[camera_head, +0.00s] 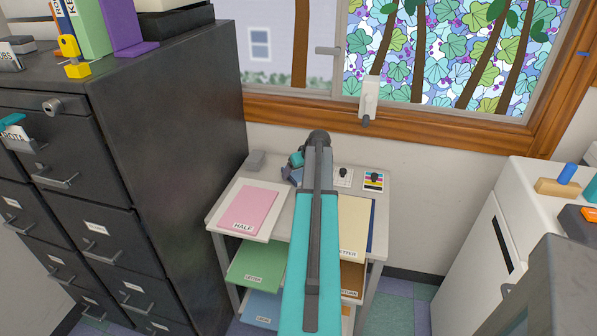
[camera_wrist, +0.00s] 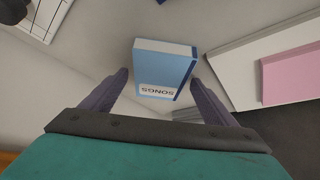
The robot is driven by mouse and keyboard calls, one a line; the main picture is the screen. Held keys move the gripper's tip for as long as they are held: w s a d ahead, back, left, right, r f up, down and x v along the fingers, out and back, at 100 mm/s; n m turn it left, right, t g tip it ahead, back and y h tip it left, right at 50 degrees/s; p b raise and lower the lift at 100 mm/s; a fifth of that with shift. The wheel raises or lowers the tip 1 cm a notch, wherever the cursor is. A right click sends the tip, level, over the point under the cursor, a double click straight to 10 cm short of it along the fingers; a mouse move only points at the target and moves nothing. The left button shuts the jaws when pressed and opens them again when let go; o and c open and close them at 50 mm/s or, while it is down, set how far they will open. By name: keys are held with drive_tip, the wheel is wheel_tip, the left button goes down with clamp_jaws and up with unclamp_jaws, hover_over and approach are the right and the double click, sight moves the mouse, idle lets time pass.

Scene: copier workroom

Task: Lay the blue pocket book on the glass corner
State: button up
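The blue pocket book (camera_wrist: 158,62), light blue with a white label reading SONGS, is in the middle of the wrist view, on a pale surface. My gripper (camera_wrist: 160,80) is open, with one dark finger on each side of the book's near end. Gaps show between the fingers and the book, so it is not gripped. In the head view my teal arm reaches over the small paper stand (camera_head: 218,214), and I cannot make out the book there. I cannot make out a glass corner in either view.
A pink paper stack (camera_head: 246,209) lies left of my arm, a cream stack (camera_head: 354,222) right of it. A dark filing cabinet (camera_head: 185,130) stands close on the left. A white machine (camera_head: 475,255) stands at right, bearing a wooden block (camera_head: 557,188). A window is behind.

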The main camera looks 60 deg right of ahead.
drive_tip(key=shift+r, duration=0.15)
drive_tip(key=b+v, duration=0.1)
drive_tip(key=v, duration=1.1)
idle(0.3)
drive_tip(key=shift+o, duration=0.4)
